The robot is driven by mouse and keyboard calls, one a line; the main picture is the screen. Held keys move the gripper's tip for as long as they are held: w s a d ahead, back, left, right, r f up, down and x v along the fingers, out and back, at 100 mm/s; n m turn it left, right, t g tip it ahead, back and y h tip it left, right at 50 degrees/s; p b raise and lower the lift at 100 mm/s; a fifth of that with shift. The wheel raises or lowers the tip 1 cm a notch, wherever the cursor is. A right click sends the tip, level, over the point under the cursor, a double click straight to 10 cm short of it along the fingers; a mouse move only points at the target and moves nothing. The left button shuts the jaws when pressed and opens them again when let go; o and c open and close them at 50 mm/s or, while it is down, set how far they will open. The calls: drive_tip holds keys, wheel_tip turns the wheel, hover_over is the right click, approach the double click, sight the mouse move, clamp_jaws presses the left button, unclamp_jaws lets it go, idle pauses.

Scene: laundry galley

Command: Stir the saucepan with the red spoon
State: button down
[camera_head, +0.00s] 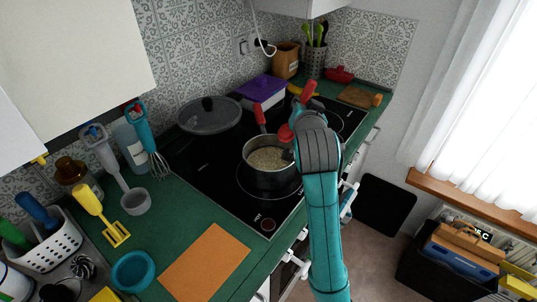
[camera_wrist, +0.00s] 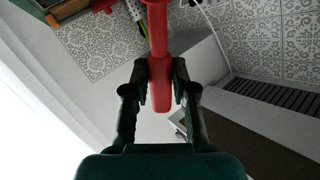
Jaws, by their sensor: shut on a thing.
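The saucepan (camera_head: 269,178) stands on the hob's front part, with pale grainy contents in it and a red handle (camera_head: 261,116) pointing away. My gripper (camera_wrist: 161,80) is shut on the handle of the red spoon (camera_wrist: 160,50) in the wrist view. In the head view a red handle end (camera_head: 310,88), which looks like the spoon's, shows just above my wrist, right of the saucepan. My arm hides the gripper's fingers and the spoon's lower part there. I cannot tell whether the spoon's head is in the saucepan.
A lidded grey pot (camera_head: 209,116) stands behind the saucepan, and a purple-lidded box (camera_head: 262,88) beyond. A utensil holder (camera_head: 315,62) stands in the far corner.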

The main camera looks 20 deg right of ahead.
sight(304, 88)
drive_tip(key=shift+r, duration=2.5)
